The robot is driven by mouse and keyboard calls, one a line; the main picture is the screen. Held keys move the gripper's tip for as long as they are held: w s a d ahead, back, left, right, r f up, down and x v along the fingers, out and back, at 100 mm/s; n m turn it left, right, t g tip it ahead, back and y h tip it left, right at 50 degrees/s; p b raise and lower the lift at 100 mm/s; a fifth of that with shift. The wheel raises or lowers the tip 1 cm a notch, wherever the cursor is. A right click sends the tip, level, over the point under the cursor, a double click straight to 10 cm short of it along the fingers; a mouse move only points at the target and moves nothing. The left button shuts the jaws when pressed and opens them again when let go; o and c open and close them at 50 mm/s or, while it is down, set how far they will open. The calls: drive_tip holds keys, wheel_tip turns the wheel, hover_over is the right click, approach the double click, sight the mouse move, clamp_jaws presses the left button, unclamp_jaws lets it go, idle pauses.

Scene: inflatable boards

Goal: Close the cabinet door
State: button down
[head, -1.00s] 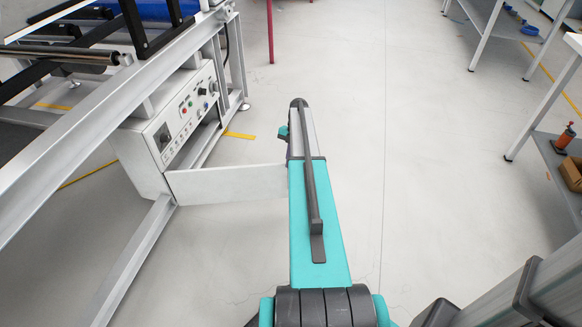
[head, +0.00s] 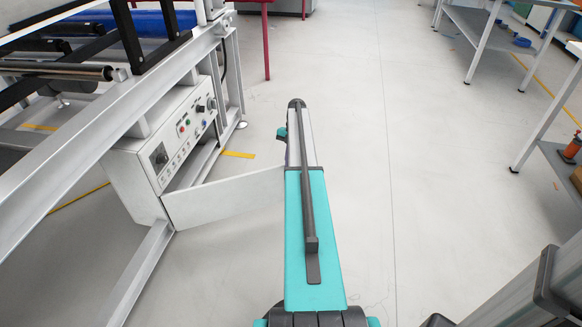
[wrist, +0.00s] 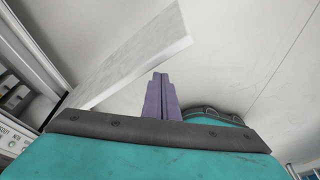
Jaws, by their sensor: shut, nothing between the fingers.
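The cabinet (head: 160,165) is a white control box under the machine frame at the left, with knobs and coloured buttons. Its door (head: 225,196) is a plain white panel, hinged at the box's near lower corner. It stands open, sticking out to the right, its far end hidden behind my arm in the head view. In the wrist view the door (wrist: 130,62) slants up from the cabinet at lower left. My gripper (wrist: 161,76), with purple fingers, is shut and empty beside the door's right side. I cannot tell whether it touches the door.
The grey machine frame (head: 60,150) fills the left, with a leg and foot beyond the cabinet. Workbenches (head: 545,130) stand at the right. The pale floor (head: 350,110) between is clear.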

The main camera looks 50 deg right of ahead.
drive_tip(key=shift+s+d, duration=0.1)
drive_tip(key=shift+s, duration=0.15)
idle(0.3)
wheel_tip(320, 180, up, 10)
drive_tip(key=p, duration=0.3)
drive_tip(key=shift+s+a+f, duration=0.15)
drive_tip(key=shift+a+f, duration=0.05)
idle(0.5)
idle(0.4)
